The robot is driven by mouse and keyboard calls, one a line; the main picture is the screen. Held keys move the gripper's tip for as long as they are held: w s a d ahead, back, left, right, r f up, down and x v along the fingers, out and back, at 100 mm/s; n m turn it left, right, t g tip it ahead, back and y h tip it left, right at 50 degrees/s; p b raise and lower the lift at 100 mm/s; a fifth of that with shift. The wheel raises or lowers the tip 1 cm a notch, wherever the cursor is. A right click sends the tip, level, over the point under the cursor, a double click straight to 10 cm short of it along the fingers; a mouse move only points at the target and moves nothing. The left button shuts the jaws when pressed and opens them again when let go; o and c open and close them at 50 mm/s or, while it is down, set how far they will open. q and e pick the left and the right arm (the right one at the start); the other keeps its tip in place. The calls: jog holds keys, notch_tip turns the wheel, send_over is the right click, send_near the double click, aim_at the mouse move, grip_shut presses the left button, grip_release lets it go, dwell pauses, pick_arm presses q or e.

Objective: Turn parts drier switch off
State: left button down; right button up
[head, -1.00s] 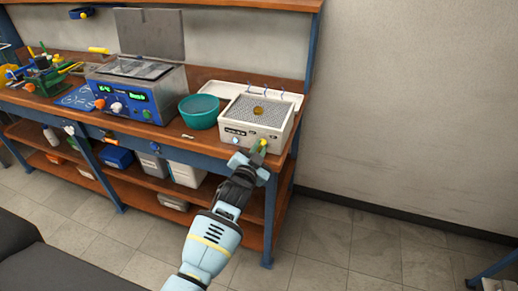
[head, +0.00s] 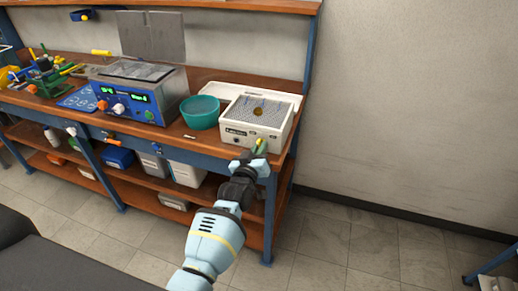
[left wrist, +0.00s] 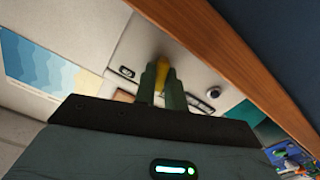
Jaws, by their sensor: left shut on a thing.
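The parts drier (head: 234,133) is a white box with a mesh top at the right end of the bench. Its yellow switch (left wrist: 168,72) is at the front face, between the fingertips of my left gripper (left wrist: 158,82). The left gripper (head: 259,147) is shut on this switch, at the right part of the drier's front in the head view. The fingers hide part of the switch, so I cannot tell its setting. A dark round knob (left wrist: 214,92) shows beside it in the left wrist view. My right gripper is not in view.
A teal bowl (head: 199,112) stands left of the drier, and a blue machine with lit displays (head: 134,104) stands further left. The wooden bench edge (left wrist: 225,60) runs close to the gripper. A small yellow-and-green thing on the bench is far left.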

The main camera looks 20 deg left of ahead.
pick_arm(q)
jog(key=shift+n, duration=1.7)
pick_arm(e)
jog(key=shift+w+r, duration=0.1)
pick_arm(q)
jog(key=c, duration=1.5)
grip_release()
jog(key=shift+o, duration=0.2)
jog(key=shift+s, duration=0.15)
